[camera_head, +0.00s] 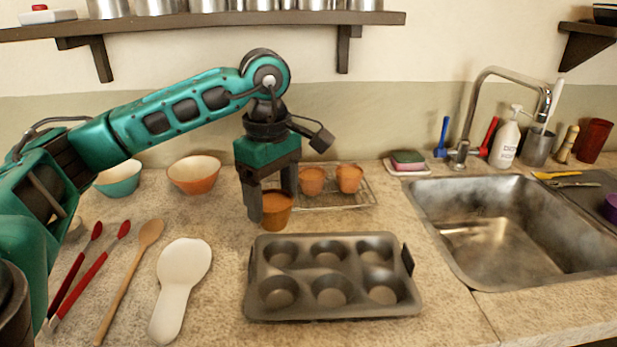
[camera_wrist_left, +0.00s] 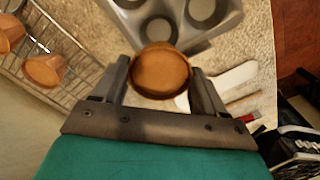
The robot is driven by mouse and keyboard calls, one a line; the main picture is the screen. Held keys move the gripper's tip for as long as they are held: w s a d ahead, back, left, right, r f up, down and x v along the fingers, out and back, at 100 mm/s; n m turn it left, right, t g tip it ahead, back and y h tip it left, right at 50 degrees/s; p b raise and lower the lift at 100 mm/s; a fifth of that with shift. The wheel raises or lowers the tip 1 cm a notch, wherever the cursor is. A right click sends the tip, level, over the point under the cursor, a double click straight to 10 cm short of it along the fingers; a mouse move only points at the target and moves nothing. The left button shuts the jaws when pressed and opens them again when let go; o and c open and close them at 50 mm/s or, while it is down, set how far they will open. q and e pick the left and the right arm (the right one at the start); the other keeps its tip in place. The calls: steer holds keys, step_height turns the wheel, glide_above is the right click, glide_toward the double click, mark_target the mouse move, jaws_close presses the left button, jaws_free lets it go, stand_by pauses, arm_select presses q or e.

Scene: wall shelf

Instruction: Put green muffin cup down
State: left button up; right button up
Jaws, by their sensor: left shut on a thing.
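My left gripper (camera_head: 272,204) points down behind the muffin tin and is shut on an orange-brown muffin cup (camera_head: 278,214). The cup is upright between the fingers, and it also shows in the left wrist view (camera_wrist_left: 161,74). I cannot tell whether its base touches the counter. No green muffin cup shows. Two similar orange-brown cups, a left one (camera_head: 312,181) and a right one (camera_head: 349,178), stand on the wire rack (camera_head: 335,202) just right of the gripper. My right gripper is not in view.
The grey muffin tin (camera_head: 329,308) with empty wells lies in front. An orange bowl (camera_head: 194,180) and a teal bowl (camera_head: 120,182) stand to the left. A white spoon rest (camera_head: 177,285) and several utensils lie front left. A sink (camera_head: 500,240) is at right.

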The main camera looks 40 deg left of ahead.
arm_select(q)
steer(key=shift+w+a, duration=0.2)
steer(key=shift+w, duration=0.05)
steer(key=w+a+p, duration=0.2)
steer(key=w+a, duration=1.1)
steer(key=w, duration=0.1)
step_height(320, 180, down, 6)
steer(key=shift+f, duration=0.15)
steer(key=shift+w+a+f, duration=0.1)
steer(key=shift+w+f, duration=0.15)
steer(key=shift+f, duration=0.05)
steer(key=shift+f, duration=0.15)
steer(key=o, duration=1)
steer(key=shift+o, duration=0.2)
